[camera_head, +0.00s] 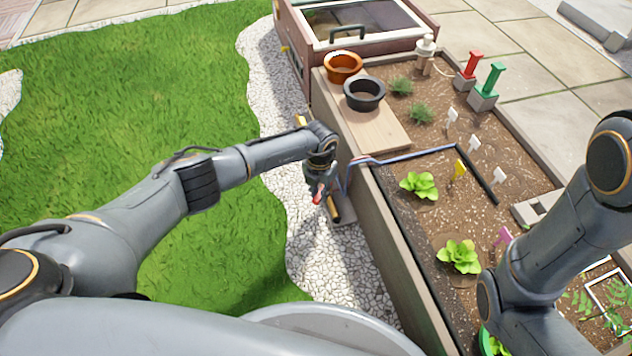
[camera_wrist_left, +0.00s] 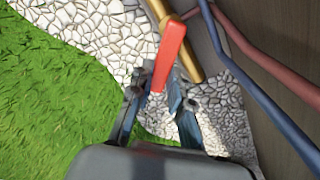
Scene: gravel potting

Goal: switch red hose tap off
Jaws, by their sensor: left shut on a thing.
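The red tap lever (camera_head: 318,196) is beside the raised bed's left wall, and in the left wrist view the red lever (camera_wrist_left: 169,52) stands out from a brass pipe (camera_wrist_left: 187,62). My left gripper (camera_head: 318,187) is at the lever. In the left wrist view its fingers (camera_wrist_left: 160,97) are shut on the lever's near end, one finger on each side. A blue hose (camera_wrist_left: 262,95) and a red hose (camera_wrist_left: 275,62) run close to the right of the lever. My right arm shows at the right, but its gripper is out of view.
The wooden bed wall (camera_head: 408,265) stands just right of the tap. White gravel (camera_head: 310,240) and grass (camera_head: 130,110) lie to the left. The bed holds lettuces (camera_head: 458,256), white labels and a black drip line (camera_head: 480,178). Two pots (camera_head: 364,93) stand on a board (camera_head: 365,125).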

